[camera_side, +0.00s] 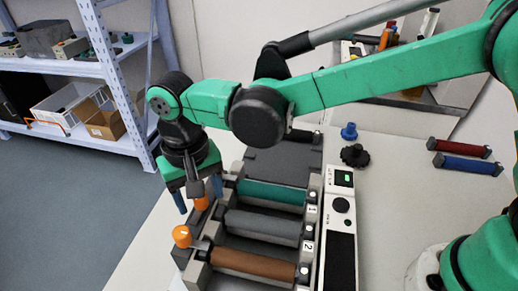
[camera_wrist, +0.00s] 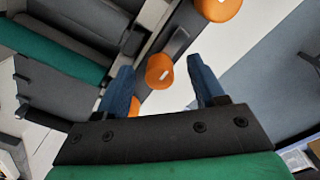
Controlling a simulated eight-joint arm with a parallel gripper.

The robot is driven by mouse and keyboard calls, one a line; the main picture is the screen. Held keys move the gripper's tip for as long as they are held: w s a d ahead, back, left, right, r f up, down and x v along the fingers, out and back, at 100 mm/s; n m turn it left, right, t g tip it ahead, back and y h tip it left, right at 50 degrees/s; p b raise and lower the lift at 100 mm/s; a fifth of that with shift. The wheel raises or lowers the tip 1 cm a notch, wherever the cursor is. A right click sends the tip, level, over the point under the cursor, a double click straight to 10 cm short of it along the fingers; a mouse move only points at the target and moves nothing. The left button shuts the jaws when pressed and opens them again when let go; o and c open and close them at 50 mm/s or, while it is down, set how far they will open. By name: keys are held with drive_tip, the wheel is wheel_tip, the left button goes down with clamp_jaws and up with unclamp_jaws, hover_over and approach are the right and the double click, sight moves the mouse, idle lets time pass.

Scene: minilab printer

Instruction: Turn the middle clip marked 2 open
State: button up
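The printer holds a green roller (camera_side: 270,193), a grey roller (camera_side: 262,227) and a brown roller (camera_side: 252,263). Labels 1 (camera_side: 312,209) and 2 (camera_side: 307,246) show at their right ends. Orange clip knobs line the left side. My gripper (camera_side: 199,195) points down there, open, with blue fingers. In the wrist view, one orange knob (camera_wrist: 160,70), the middle of three visible, lies between the fingertips of my gripper (camera_wrist: 163,85), with gaps on both sides. A nearer knob (camera_side: 182,236) stands outside the fingers. The third knob (camera_wrist: 134,106) is mostly hidden by a finger.
The control panel (camera_side: 341,206) runs along the printer's right side. A blue knob (camera_side: 349,131), a black knob (camera_side: 355,155) and red (camera_side: 459,148) and blue (camera_side: 467,164) rollers lie on the table. Shelves (camera_side: 100,60) stand at the back left. The table left of the knobs is clear.

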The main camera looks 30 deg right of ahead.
drive_tip(key=shift+r, duration=2.8)
